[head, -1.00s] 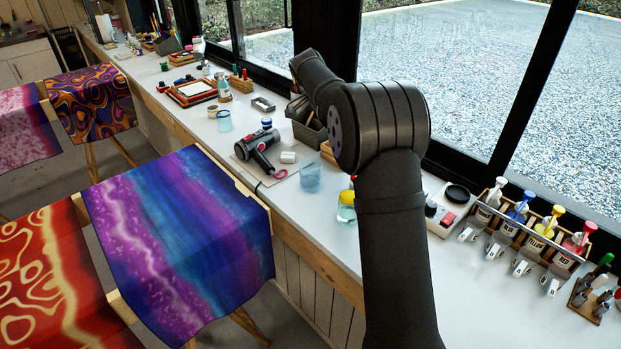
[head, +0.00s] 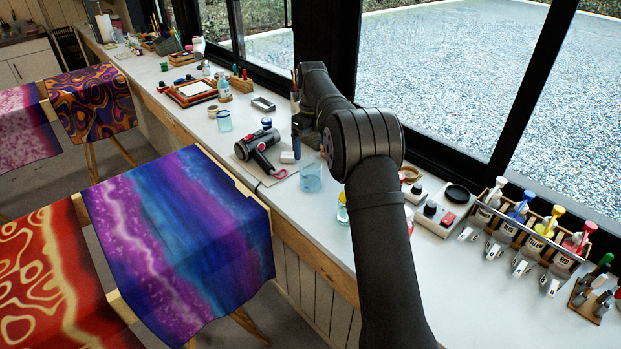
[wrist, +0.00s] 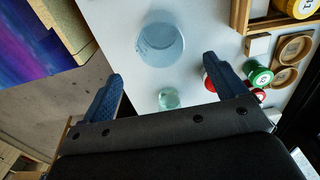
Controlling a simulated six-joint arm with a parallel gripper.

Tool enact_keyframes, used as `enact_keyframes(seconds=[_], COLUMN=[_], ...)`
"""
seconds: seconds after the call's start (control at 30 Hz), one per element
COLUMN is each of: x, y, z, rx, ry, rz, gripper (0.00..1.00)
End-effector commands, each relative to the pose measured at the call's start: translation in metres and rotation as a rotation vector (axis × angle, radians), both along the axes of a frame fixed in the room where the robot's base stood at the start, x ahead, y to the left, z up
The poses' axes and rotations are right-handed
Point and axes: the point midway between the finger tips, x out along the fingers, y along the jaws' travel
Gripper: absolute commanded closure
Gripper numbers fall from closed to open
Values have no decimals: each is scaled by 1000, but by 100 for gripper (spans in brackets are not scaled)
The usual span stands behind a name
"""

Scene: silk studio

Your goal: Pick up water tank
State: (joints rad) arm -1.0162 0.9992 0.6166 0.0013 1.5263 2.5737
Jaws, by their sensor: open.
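A clear bluish water tank (head: 310,176), like an open cup, stands upright on the white counter just left of my arm. In the wrist view the tank (wrist: 158,44) is seen from above, beyond the fingertips and roughly between their lines. My gripper (wrist: 162,68) has its two blue fingers spread wide with nothing held between them. In the head view my gripper (head: 303,132) is partly hidden by my arm, above and behind the tank. The tank and fingers look apart.
Another clear blue cup (head: 224,121) stands farther back. A small greenish container (wrist: 169,98) lies close to the fingers. A rack of dye bottles (head: 530,235) is at right.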

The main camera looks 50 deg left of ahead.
Motion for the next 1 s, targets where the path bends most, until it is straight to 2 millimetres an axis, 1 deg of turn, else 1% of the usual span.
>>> enact_keyframes(seconds=[0.03,0.1,0.3,0.4,0.63,0.9,1.0], x=[-1,0,0,0,0,1,1], y=[-1,-1,0,0,1,4,5], z=[-13,-28,-66,-77,-89,-127,-133], rx=[-4,-4,-3,-1,-1,-2,1], ry=[2,2,1,-1,-1,-1,-4], rz=[1,1,2,2,3,2,1], gripper=[11,11,11,11,11,11,11])
